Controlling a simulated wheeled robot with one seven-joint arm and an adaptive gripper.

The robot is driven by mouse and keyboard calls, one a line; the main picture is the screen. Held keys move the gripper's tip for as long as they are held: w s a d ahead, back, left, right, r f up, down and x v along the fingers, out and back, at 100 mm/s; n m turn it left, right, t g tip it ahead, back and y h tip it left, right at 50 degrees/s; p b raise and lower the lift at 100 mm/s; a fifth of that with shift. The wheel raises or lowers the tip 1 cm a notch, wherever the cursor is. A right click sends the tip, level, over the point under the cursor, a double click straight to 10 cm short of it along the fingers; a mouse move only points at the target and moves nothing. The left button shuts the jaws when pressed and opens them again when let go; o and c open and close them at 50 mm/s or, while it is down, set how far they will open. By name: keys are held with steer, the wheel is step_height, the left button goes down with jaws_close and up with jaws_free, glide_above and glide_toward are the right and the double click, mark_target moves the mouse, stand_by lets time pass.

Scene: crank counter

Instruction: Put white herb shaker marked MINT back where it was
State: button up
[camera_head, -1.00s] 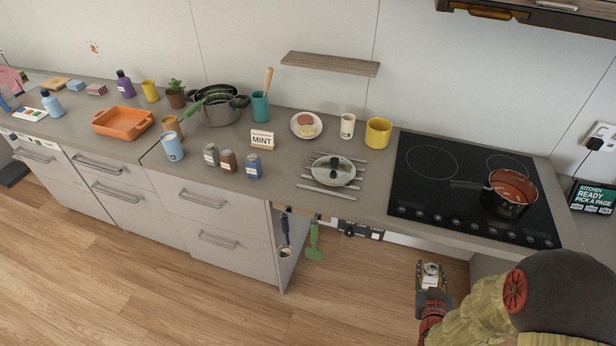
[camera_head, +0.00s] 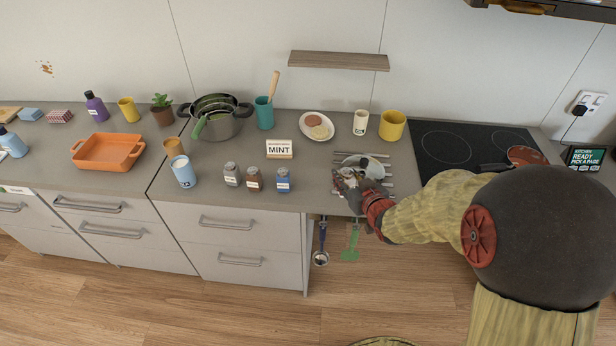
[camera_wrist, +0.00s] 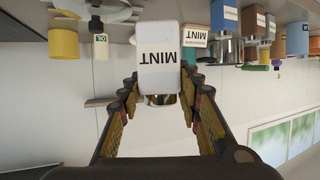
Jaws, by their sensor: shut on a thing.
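My gripper (camera_head: 352,186) is shut on the white herb shaker (camera_wrist: 158,58), whose label reads MINT. In the wrist view the shaker sits between the two fingers and looks upside down, like the whole scene there. In the head view my gripper is over the counter, in front of the pot lid, and mostly hides the shaker. A small sign reading MINT (camera_head: 279,149) stands on the counter to the left of my gripper; the wrist view also shows it behind the shaker. Three other shakers, grey-capped (camera_head: 231,175), brown (camera_head: 254,179) and blue (camera_head: 283,180), stand in a row in front of the sign.
The pot lid (camera_head: 372,165) lies on a metal rack right by my gripper. A blue-white cup (camera_head: 183,171) is left of the shakers. Bare counter lies between blue shaker and gripper.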

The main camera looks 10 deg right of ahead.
steer(key=shift+w+d+r, duration=0.15)
steer(key=shift+w+r, duration=0.15)
steer(key=shift+r, duration=0.1)
steer(key=shift+w+a+f+b, duration=0.6)
steer(key=shift+w+a+f, duration=0.5)
steer(key=shift+w+f, duration=0.95)
steer(key=shift+w+a+f+b, duration=0.65)
steer(key=shift+w+a+f, duration=0.45)
steer(key=shift+w+f, duration=1)
steer(key=shift+w+a+f+b, duration=0.6)
steer(key=shift+w+a+f, duration=0.5)
steer(key=shift+w+f, duration=0.95)
steer(key=shift+s+f, duration=0.15)
steer(key=shift+f, duration=0.15)
steer(key=o, duration=1.2)
